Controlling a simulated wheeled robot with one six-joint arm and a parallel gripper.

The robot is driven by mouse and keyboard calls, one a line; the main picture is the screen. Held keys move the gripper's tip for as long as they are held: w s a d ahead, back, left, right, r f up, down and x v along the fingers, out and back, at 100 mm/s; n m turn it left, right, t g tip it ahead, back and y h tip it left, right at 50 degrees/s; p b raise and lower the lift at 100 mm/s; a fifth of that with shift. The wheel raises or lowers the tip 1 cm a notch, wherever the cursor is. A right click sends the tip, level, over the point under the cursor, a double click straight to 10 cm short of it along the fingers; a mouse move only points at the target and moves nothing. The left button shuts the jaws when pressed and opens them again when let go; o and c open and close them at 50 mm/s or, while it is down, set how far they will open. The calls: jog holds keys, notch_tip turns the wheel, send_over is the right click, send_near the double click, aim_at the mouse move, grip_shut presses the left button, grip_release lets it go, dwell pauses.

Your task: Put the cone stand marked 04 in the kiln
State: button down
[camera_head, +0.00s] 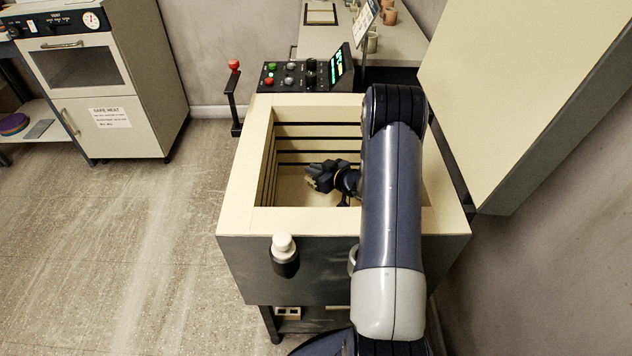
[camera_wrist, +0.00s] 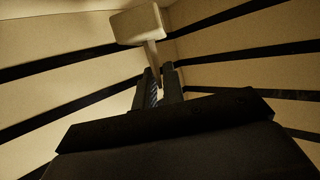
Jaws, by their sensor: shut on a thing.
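The kiln (camera_head: 246,185) stands with its lid (camera_head: 520,95) raised at the right, its chamber open at the top. My gripper (camera_head: 318,177) is down inside the chamber. In the wrist view my gripper (camera_wrist: 160,82) is shut on the stem of a pale cone stand (camera_wrist: 140,24). The stand's blocky end lies beyond the fingertips, against the banded chamber walls. No 04 mark can be read on it. In the head view the stand is mostly hidden by my gripper, and I cannot tell whether it touches the floor.
My arm reaches over the kiln's front right rim. A control box (camera_head: 300,74) with a lit screen sits behind the chamber. A red-knobbed post (camera_head: 234,95) stands at the back left. The left floor is clear.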

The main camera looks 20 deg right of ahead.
jog(key=shift+f, duration=1.9)
jog(key=shift+f+b, duration=0.2)
jog(key=shift+b, duration=0.2)
jog(key=c, duration=1.5)
grip_release()
jog(key=shift+r, duration=0.1)
jog(key=shift+r+p, duration=0.15)
jog(key=shift+p, duration=0.2)
jog(key=v, duration=0.7)
jog(key=shift+s+d, duration=0.1)
jog(key=shift+s, duration=0.15)
